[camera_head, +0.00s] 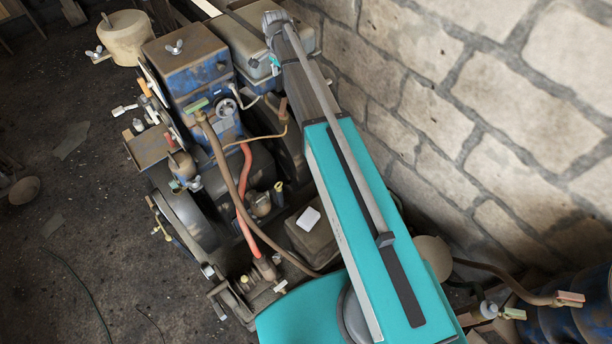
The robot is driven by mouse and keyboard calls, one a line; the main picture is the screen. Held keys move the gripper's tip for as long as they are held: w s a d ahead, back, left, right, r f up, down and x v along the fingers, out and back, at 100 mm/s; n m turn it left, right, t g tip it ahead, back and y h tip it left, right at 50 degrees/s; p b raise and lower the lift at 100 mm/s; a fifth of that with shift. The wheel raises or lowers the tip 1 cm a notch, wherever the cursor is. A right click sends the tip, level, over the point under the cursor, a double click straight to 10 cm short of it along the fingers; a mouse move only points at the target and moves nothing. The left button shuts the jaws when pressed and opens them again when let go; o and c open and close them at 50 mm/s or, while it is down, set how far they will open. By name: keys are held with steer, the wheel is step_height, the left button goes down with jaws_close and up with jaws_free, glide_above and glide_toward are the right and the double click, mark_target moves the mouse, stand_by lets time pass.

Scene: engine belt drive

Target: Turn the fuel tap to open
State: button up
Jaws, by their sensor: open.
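The engine (190,75) has a worn blue and grey body and stands on the floor left of my teal arm. Several small handles show on it. One is a green-tipped lever (197,105) on its front; another is a small brownish handle (283,106) beside a thin copper pipe (255,138). I cannot tell for sure which is the fuel tap, or how it is set. My arm crosses the picture from the bottom to the top middle and hides part of the engine's right side. My gripper cannot be made out.
A red hose (243,190) and a brown hose (222,165) run down the engine's front. A stone block wall (480,110) stands close on the right. A pipe with a red-and-green handle (570,298) is at lower right. The dark floor (60,200) at left is mostly clear.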

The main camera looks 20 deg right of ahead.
steer(key=s+f+n+b, duration=0.6)
steer(key=s+f+b, duration=0.3)
steer(key=s, duration=0.5)
steer(key=s+f+n+b, duration=0.7)
steer(key=s+f+b, duration=0.3)
steer(key=s, duration=0.3)
steer(key=shift+s+a, duration=0.2)
steer(key=shift+s, duration=0.15)
